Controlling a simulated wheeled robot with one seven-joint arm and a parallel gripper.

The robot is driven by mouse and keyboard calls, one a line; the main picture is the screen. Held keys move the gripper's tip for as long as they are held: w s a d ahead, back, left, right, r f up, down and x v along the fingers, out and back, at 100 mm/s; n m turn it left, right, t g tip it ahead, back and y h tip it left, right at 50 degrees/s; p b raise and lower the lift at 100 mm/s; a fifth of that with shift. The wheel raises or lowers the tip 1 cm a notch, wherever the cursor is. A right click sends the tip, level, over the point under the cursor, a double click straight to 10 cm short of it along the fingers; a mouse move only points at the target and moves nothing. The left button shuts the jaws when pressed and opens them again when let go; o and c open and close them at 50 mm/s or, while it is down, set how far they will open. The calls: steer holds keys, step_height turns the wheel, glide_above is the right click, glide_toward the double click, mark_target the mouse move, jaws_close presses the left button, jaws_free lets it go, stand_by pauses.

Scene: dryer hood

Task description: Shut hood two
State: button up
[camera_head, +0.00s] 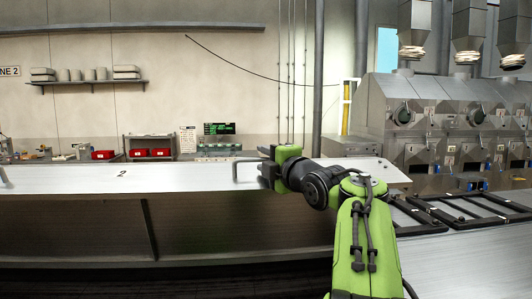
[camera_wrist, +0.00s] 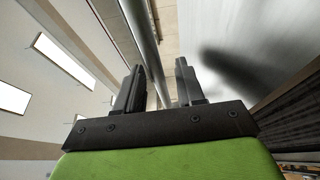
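Hood two is a long pale metal panel (camera_head: 180,181) marked with a "2", spanning the left and middle of the head view. A dark open space shows below its front edge, so it looks raised. A bent bar handle (camera_head: 236,170) stands on the panel. My gripper (camera_head: 266,160) is at the right end of this handle. In the wrist view, the two dark fingers of my gripper (camera_wrist: 160,88) are apart. A grey round bar (camera_wrist: 145,40) runs up behind or between them. I cannot tell whether it is the handle or whether a finger touches it.
Dark frames (camera_head: 440,214) lie on the bench right of my arm. Grey machines (camera_head: 440,125) stand at the back right. A vertical pipe (camera_head: 318,80) rises behind the hood. Red bins (camera_head: 150,152) and a shelf (camera_head: 90,82) are at the back left.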

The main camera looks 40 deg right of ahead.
jaws_close()
steer(key=shift+f, duration=0.2)
stand_by(0.3)
